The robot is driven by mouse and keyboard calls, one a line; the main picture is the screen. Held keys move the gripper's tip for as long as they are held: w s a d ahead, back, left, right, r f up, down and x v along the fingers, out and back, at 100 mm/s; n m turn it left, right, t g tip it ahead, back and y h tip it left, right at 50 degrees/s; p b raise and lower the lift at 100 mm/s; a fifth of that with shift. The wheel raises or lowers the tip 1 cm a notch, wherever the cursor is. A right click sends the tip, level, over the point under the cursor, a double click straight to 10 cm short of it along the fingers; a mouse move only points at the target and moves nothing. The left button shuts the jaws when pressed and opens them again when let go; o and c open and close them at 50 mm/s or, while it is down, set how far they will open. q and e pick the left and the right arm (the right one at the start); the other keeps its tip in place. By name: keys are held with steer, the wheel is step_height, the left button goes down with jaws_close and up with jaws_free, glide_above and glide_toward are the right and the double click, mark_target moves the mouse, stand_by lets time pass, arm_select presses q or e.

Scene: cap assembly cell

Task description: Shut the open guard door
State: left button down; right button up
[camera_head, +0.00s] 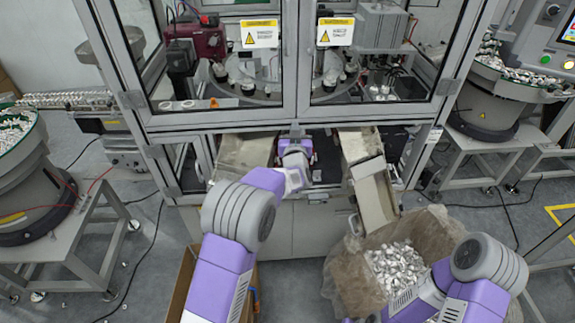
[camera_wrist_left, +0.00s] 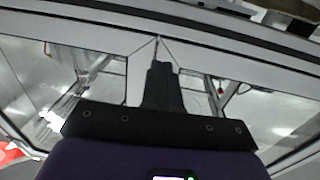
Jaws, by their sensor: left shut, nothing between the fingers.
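The machine has two glazed guard doors with grey frames, the left door (camera_head: 220,121) and the right door (camera_head: 370,113). Each bears a yellow warning label. Their frames meet at a centre seam and look nearly in line; I cannot tell whether a slim gap stays there. My left gripper (camera_head: 296,134) is at the bottom of this seam, its fingers partly hidden by its own body. In the left wrist view my left gripper (camera_wrist_left: 158,68) is shut and empty, its tips close to the seam. I cannot tell whether they touch. My right gripper is out of view.
Below the doors, a left chute (camera_head: 243,152) and a right chute (camera_head: 374,190) slope out of the machine. A lined bin of metal caps (camera_head: 396,262) and a cardboard box (camera_head: 180,285) stand on the floor. Bowl feeders (camera_head: 32,190) flank the cell.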

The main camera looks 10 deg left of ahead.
arm_select(q)
steer(key=d+b+v, duration=0.1)
steer(key=b+v, duration=0.1)
steer(key=v, duration=1.1)
steer(key=s+a+f+g+h+b, duration=0.1)
steer(key=s+f+g, duration=0.25)
steer(key=f, duration=0.65)
steer(key=s+a+f+m+g+h, duration=0.15)
steer(key=s+f, duration=0.25)
steer(key=f, duration=0.7)
steer(key=s+a+f+n+g+h+b, duration=0.15)
steer(key=s+f+g, duration=0.25)
steer(key=f, duration=0.6)
steer(key=s+d+f+g+h, duration=0.1)
steer(key=s+f+g, duration=0.1)
steer(key=s+f, duration=0.2)
steer(key=s+d+f+g+h, duration=0.1)
steer(key=s+f+g, duration=0.2)
steer(key=s, duration=0.8)
steer(key=s+d+f+g+h+b, duration=0.1)
steer(key=s+d+f+g+h, duration=0.1)
steer(key=s+f, duration=0.4)
steer(key=shift+s+g, duration=0.5)
steer(key=shift+s, duration=0.35)
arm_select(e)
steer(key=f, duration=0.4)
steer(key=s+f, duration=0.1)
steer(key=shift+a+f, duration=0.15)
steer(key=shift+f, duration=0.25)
